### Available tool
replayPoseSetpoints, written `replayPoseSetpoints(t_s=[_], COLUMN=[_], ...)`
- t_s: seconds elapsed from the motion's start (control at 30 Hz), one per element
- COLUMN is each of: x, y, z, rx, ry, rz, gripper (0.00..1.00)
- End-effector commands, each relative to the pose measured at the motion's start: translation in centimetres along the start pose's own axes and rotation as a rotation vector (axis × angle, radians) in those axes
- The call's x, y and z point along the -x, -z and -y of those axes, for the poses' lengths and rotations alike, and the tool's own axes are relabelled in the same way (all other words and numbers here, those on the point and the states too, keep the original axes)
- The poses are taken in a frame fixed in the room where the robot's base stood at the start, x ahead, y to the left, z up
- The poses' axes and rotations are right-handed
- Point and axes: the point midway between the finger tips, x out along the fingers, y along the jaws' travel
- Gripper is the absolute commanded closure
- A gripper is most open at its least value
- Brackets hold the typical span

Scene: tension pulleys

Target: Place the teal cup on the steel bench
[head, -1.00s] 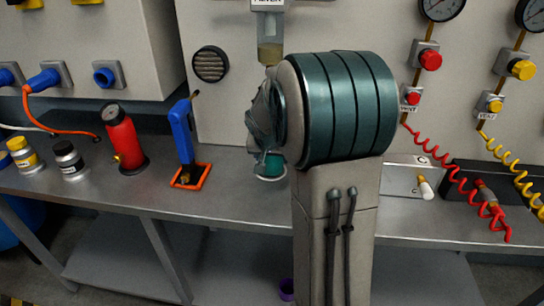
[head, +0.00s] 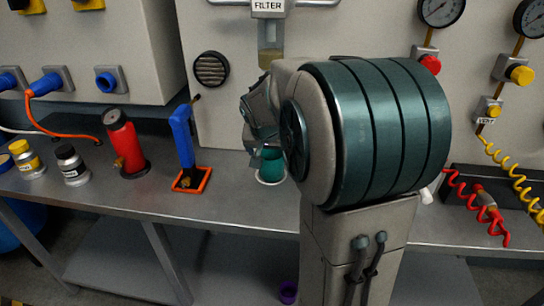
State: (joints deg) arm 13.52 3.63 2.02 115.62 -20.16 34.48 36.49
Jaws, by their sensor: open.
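The teal cup (head: 271,164) stands upright on a pale round base or ring on the steel bench (head: 225,205), below the filter. Its right side is partly hidden by my arm. My gripper (head: 254,148) is just above and to the left of the cup, jaws open. My wrist and arm cover much of it, so the fingertips are hard to make out. I cannot tell whether it touches the cup.
A blue lever on an orange base (head: 190,180), a red cylinder (head: 124,145) and two small jars (head: 70,165) stand on the bench to the left. Coiled red and yellow hoses (head: 488,205) are at the right.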

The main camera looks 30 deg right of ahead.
Motion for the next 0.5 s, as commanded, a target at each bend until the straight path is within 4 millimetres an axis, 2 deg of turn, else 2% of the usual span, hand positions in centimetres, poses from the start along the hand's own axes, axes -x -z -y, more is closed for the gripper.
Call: replayPoseSetpoints(t_s=[0.03, 0.13, 0.37, 0.47, 0.5], x=[1.3, 3.0, 5.0, 6.1, 6.6], y=[0.1, 0.1, -0.5, -3.2, -5.0], z=[0.0, 0.0, 0.0, 0.2, 0.3], rx=[0.0, 0.0, 0.011, 0.07, 0.109], ry=[0.001, 0.002, 0.002, 0.016, 0.027], rz=[-0.004, -0.003, 0.007, 0.044, 0.07], gripper=[0.15, 0.15, 0.15, 0.15, 0.15])
